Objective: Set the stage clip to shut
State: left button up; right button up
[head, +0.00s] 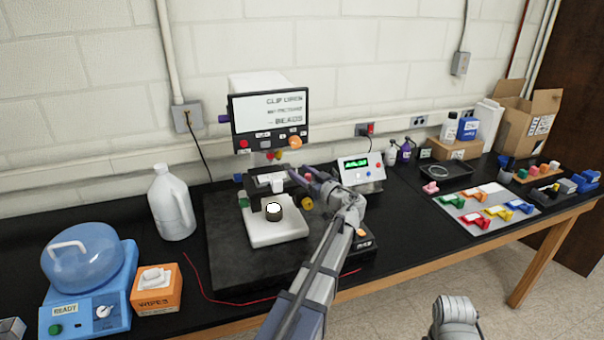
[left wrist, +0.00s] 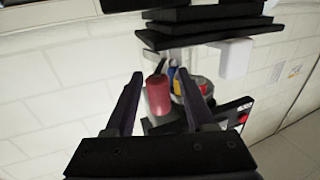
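The microscope (head: 262,97) stands on a dark base plate, with a screen on its head and a white foot below. Its stage (head: 262,184) sits under the red and yellow objectives (head: 272,156). The stage clip is too small to make out clearly, and I cannot tell its setting. My left gripper (head: 303,178) is at the right side of the stage. In the left wrist view, its fingers (left wrist: 158,76) are spread apart and nothing is clasped. A red cylinder (left wrist: 158,96) shows between them, apparently beyond the fingertips. My right gripper is out of view.
A lit green display box (head: 362,170) stands right of my left gripper. A white jug (head: 171,203) stands left of the microscope, with an orange wipes box (head: 156,289) in front. A tray of coloured clips (head: 487,206) lies at right. A red wire runs along the front.

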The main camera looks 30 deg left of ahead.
pick_arm(q)
grip_shut()
jog(key=shift+w+g, duration=0.1)
jog(key=shift+g, duration=0.2)
dwell(0.3)
jog(key=shift+w+n+g+y, duration=0.3)
jog(key=shift+n+g+y, duration=0.2)
jog(key=shift+n+g, duration=0.6)
jog(key=g, duration=0.1)
jog(key=n+g, duration=0.1)
jog(key=g, duration=0.1)
jog(key=n+g, duration=0.1)
jog(key=shift+w+a, duration=0.1)
jog(key=shift+w, duration=0.15)
jog(key=n+g, duration=0.2)
jog(key=g, duration=0.1)
jog(key=n+g, duration=0.2)
jog(key=g, duration=0.1)
jog(key=shift+a+h, duration=0.2)
jog(key=shift+h, duration=0.2)
jog(key=shift+n+g+h, duration=0.5)
jog(key=shift+n+g, duration=0.5)
jog(key=shift+g, duration=0.4)
jog(key=shift+s+a+n+g+h, duration=0.1)
jog(key=shift+s+n+g+h, duration=0.05)
jog(key=shift+n+g+h, duration=0.2)
